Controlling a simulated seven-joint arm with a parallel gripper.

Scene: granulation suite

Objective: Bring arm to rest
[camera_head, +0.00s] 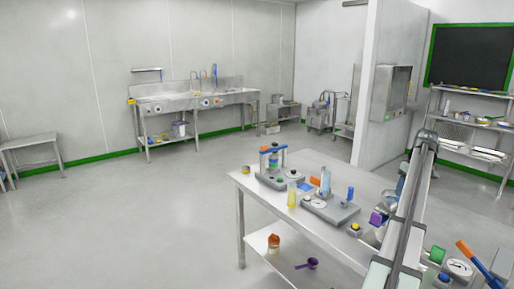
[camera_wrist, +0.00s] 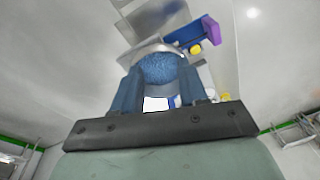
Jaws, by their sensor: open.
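In the wrist view, my gripper (camera_wrist: 160,68) shows two blue fingers spread apart. A round pale-rimmed vessel with blue grainy contents (camera_wrist: 160,70) appears between and beyond the fingertips. I cannot tell whether the fingers touch it. In the head view, my arm (camera_head: 412,205) stands over the right part of the steel table (camera_head: 330,165). My fingers cannot be made out there.
A blue-topped press device (camera_head: 272,165), a yellow bottle (camera_head: 292,197) and a scale-like device (camera_head: 328,208) stand on the table. A purple block (camera_head: 377,218) sits close to my arm. An orange-capped jar (camera_head: 273,243) and purple scoop (camera_head: 308,264) lie on the lower shelf. Open floor lies left.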

